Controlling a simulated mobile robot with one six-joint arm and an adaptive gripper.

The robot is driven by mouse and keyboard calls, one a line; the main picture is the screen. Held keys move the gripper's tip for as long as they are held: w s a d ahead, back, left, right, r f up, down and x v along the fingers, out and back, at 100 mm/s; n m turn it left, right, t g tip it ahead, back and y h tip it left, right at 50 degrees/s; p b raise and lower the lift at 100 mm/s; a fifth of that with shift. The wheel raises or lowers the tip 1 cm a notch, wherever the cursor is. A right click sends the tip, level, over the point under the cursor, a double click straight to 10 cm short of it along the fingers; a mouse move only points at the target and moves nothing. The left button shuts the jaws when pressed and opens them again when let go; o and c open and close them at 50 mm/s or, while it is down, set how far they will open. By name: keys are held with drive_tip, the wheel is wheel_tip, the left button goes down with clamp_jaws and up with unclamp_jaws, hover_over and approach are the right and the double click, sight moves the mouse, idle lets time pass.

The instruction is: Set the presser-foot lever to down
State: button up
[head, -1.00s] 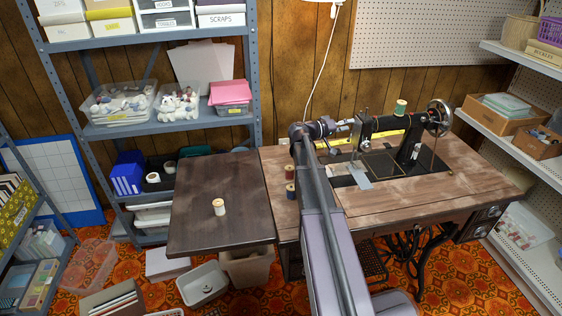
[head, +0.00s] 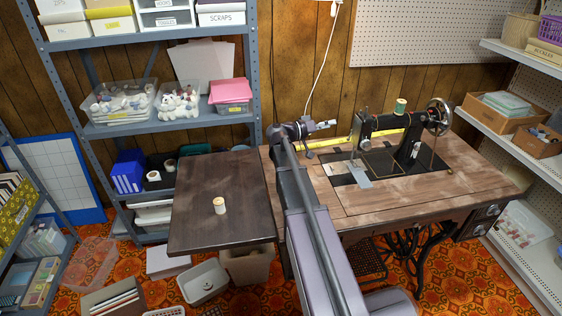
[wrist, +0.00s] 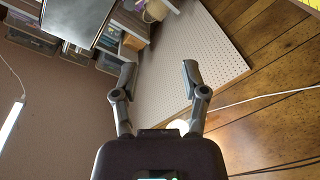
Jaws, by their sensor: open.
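The black sewing machine (head: 408,130) stands on the wooden treadle table (head: 460,185). Its needle end, with the presser-foot area (head: 358,160), is at the machine's left, above a pale plate and grey cloth-like piece (head: 359,173). The presser-foot lever is too small to make out, so its position cannot be told. My gripper (head: 328,124) is left of the machine head, apart from it and above the table's back edge. In the wrist view my gripper (wrist: 158,80) has its two fingers spread with nothing between them. The sewing machine is not seen in the wrist view.
A thread spool (head: 219,205) stands on the dark side leaf (head: 200,230). A green spool (head: 401,105) sits on top of the machine. A yellow tape (head: 345,142) lies behind it. Pegboard (head: 430,30) covers the wall behind; shelves flank both sides.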

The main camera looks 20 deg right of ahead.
drive_tip(key=s+a+n+y+p, duration=0.2)
drive_tip(key=s+a+y+p, duration=0.1)
drive_tip(key=a, duration=0.4)
drive_tip(key=s+a+n+t+y+p, duration=0.1)
drive_tip(key=s+a+n+y+p, duration=0.1)
drive_tip(key=s+a+y+p, duration=0.2)
drive_tip(key=s+a+n+y+p, duration=0.2)
drive_tip(key=s+a+y+p, duration=0.1)
drive_tip(key=a+p, duration=0.5)
drive_tip(key=shift+s+a+f+n+t+y, duration=0.4)
drive_tip(key=shift+a+y, duration=0.5)
drive_tip(key=shift+a, duration=0.95)
drive_tip(key=s+a+r+n+y+p, duration=0.1)
drive_tip(key=s+a+r+y+p, duration=0.1)
drive_tip(key=a, duration=0.4)
drive_tip(key=s+a+r+n+y+p, duration=0.2)
drive_tip(key=s+a+r+y+p, duration=0.1)
drive_tip(key=s+a+y+p, duration=0.1)
drive_tip(key=s+a+p, duration=0.1)
drive_tip(key=a+p, duration=0.1)
drive_tip(key=a, duration=0.1)
drive_tip(key=shift+n, duration=0.3)
drive_tip(key=shift+s, duration=0.2)
idle(0.9)
